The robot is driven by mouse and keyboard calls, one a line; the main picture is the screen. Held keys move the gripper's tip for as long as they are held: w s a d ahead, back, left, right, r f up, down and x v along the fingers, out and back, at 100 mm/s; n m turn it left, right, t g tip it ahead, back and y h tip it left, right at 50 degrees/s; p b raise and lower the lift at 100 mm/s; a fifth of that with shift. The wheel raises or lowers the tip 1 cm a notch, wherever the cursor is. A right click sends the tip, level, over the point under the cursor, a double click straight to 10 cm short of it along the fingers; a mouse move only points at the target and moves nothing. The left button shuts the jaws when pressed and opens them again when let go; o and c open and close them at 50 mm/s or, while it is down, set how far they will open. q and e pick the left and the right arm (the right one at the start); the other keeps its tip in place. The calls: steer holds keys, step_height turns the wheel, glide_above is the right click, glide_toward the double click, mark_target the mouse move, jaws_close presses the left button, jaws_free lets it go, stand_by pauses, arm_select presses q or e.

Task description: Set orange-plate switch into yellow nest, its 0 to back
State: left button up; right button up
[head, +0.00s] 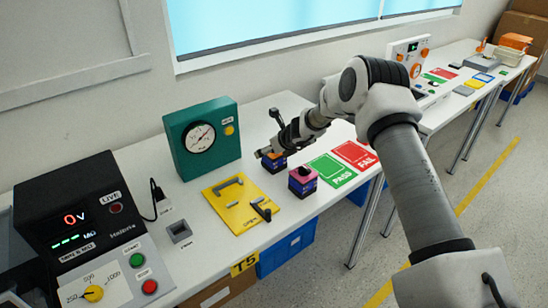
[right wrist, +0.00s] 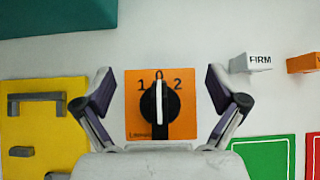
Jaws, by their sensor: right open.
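The orange-plate switch (right wrist: 133,128) has a black knob (right wrist: 160,103) with a white line toward its 0, and 1 and 2 on either side. Its 0 is at the top edge in the right wrist view, the same side as the teal box. In the head view the switch (head: 272,165) stands on the table, partly covered by my right gripper (head: 273,152). My right gripper (right wrist: 160,95) is open, with a finger on each side of the plate, apart from it. The yellow nest (head: 226,207) lies to the left, empty, with grey brackets and a dark lever. It also shows in the right wrist view (right wrist: 50,130).
A pink-plate switch (head: 302,178) stands just in front of the orange one. Green PASS (head: 333,170) and red FAIL (head: 355,154) mats lie to the right. The teal gauge box (head: 203,143) stands behind the nest. A FIRM block (right wrist: 258,61) sits behind right.

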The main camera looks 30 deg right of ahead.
steer(key=shift+s+r, duration=0.1)
steer(key=shift+s, duration=0.05)
steer(key=c, duration=1.4)
